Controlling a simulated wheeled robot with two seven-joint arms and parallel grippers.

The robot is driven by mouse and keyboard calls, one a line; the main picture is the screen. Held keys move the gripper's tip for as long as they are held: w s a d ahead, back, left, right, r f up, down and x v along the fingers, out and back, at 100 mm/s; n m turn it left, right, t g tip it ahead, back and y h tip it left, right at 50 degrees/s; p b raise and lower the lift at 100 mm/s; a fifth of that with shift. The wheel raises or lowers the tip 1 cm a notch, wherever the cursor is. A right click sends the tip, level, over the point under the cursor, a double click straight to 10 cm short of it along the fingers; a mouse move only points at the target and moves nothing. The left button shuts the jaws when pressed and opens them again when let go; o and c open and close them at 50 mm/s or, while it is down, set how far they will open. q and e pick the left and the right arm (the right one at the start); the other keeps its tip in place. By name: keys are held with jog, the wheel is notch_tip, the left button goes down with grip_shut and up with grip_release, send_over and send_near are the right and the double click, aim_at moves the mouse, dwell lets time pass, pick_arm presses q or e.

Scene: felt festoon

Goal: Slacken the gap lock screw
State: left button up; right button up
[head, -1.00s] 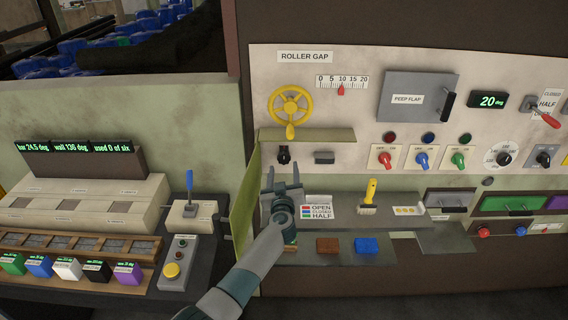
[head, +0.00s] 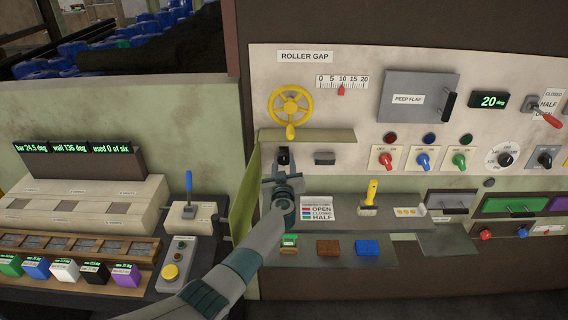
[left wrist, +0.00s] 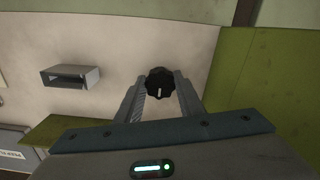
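The gap lock screw appears as a black knob (head: 283,157) on the panel, below the yellow handwheel (head: 290,106). In the left wrist view the knob (left wrist: 160,83) is dark and lobed, with a pale mark on its face. My left gripper (head: 282,176) is just below and in front of it in the head view. In the left wrist view the two fingers of my left gripper (left wrist: 160,97) stand apart, one on each side of the knob. I cannot tell whether they touch it. My right gripper is out of view.
A yellow-green ledge (head: 320,136) juts out above the knob, and a green side plate (head: 245,195) stands to its left. A small grey box (head: 324,158) is to its right. Below is a shelf with a brush (head: 371,195) and coloured blocks.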

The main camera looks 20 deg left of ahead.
pick_arm(q)
jog(key=shift+n, duration=0.4)
jog(key=shift+d+n+p, duration=0.1)
jog(key=shift+n+p, duration=0.4)
jog(key=shift+n, duration=0.7)
jog(key=n, duration=0.4)
jog(key=shift+n, duration=0.3)
jog(key=n, duration=0.5)
jog(key=shift+b, duration=0.35)
jog(key=n+b, duration=0.1)
jog(key=n, duration=0.5)
jog(key=shift+n, duration=0.3)
jog(key=o, duration=1.1)
jog(key=shift+c, duration=0.2)
jog(key=shift+r, duration=0.1)
